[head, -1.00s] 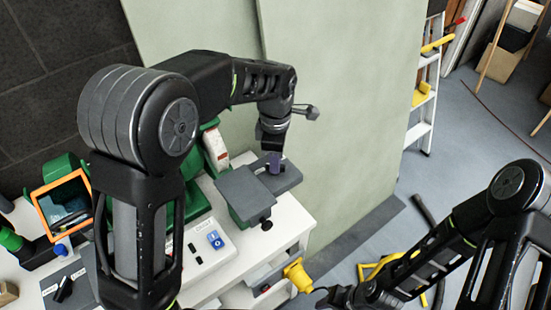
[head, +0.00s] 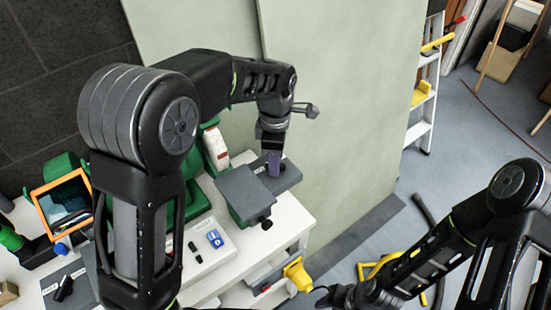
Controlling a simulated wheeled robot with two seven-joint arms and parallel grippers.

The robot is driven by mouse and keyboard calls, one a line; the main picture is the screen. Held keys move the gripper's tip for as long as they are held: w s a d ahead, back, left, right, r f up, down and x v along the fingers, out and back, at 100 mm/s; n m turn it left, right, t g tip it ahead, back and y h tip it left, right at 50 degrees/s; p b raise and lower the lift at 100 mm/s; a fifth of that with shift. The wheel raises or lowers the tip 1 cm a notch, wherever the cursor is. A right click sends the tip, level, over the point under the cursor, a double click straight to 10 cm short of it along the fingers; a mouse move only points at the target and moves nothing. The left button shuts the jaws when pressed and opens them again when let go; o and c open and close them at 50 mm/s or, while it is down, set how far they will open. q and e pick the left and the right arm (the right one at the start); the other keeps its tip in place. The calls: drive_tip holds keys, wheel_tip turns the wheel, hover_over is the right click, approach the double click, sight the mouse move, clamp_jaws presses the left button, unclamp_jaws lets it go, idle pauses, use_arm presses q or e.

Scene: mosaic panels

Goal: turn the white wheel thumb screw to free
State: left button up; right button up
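My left gripper (head: 273,162) points down over the grey plate (head: 290,177) at the right end of the green machine on the bench. A purple piece shows at its tip; I cannot tell whether this is its fingers or something held. I cannot make out a white wheel thumb screw; my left arm covers much of the machine. A small dark knob (head: 266,224) sits under the front edge of the grey plate. My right gripper (head: 340,296) is low in the picture beside the bench, small and dark, its finger opening unclear.
The white bench (head: 292,219) carries an orange-framed screen (head: 66,202) and a blue switch (head: 215,238). A yellow part (head: 297,274) sticks out at the bench's front right. A pale green panel (head: 340,110) stands behind. A ladder (head: 427,95) stands on the floor at right.

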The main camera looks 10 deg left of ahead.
use_arm(q)
wheel_tip(320, 180, up, 8)
drive_tip(key=shift+f+b, duration=0.1)
drive_tip(key=shift+b, duration=0.45)
drive_tip(key=shift+f, duration=0.1)
